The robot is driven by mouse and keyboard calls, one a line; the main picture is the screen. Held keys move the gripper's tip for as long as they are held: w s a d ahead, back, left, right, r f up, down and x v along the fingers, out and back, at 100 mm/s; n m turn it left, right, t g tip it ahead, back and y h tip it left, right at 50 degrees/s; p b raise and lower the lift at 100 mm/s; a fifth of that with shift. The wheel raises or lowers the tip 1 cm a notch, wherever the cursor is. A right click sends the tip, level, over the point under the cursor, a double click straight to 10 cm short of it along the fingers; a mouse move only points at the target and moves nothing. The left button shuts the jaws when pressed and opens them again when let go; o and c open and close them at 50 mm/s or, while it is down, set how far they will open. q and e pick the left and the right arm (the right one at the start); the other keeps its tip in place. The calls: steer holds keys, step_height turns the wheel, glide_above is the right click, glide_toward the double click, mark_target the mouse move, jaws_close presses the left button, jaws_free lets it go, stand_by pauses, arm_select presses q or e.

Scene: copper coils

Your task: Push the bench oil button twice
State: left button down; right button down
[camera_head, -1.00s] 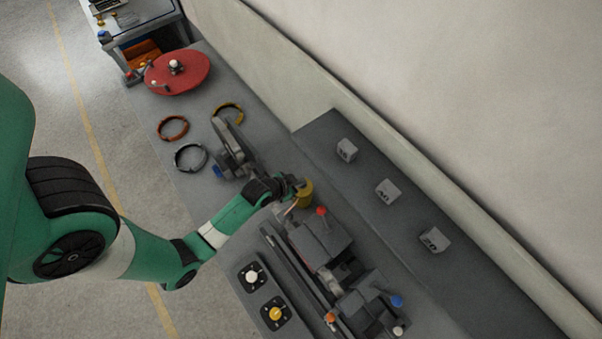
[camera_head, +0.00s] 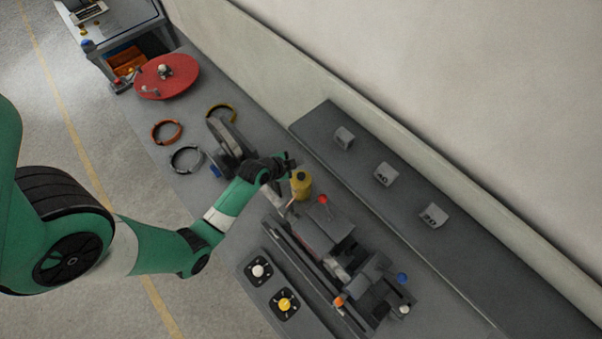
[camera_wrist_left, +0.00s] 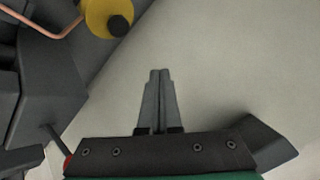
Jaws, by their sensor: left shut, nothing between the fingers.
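A yellow oil can (camera_head: 301,186) with a dark top stands on the bench machine in the head view. In the left wrist view the yellow can (camera_wrist_left: 98,14) shows its round black button (camera_wrist_left: 119,25) and a thin copper spout (camera_wrist_left: 45,30) at the upper left. My left gripper (camera_head: 290,162) is just behind and beside the can in the head view, apart from it. In the left wrist view my left gripper (camera_wrist_left: 159,72) has its fingers together with nothing between them, in front of a pale wall. My right gripper is not in view.
The bench machine (camera_head: 325,225) carries red, blue and orange knobs. Two dial plates, one with a white knob (camera_head: 258,270) and one with a yellow knob (camera_head: 285,303), lie in front. Numbered grey blocks (camera_head: 386,174) stand on the back ledge. Rings and a red disc (camera_head: 168,78) lie further left.

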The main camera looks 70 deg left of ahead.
arm_select(q)
steer(key=b, duration=0.5)
glide_above(301, 174)
steer(key=s, duration=0.1)
steer(key=f, duration=0.4)
steer(key=d+f, duration=0.1)
steer(key=f, duration=0.1)
steer(key=shift+s+f, duration=0.2)
steer(key=shift+f, duration=0.1)
steer(key=shift+f+b, duration=0.35)
steer(key=shift+f, duration=0.3)
stand_by(0.4)
steer(key=shift+f+b, duration=0.3)
steer(key=shift+f, duration=0.1)
steer(key=shift+f+b, duration=0.85)
steer(key=shift+f, duration=0.1)
stand_by(0.7)
steer(key=shift+r, duration=0.1)
steer(key=shift+r+p, duration=1.25)
steer(key=shift+p, duration=0.05)
steer(key=shift+r, duration=0.1)
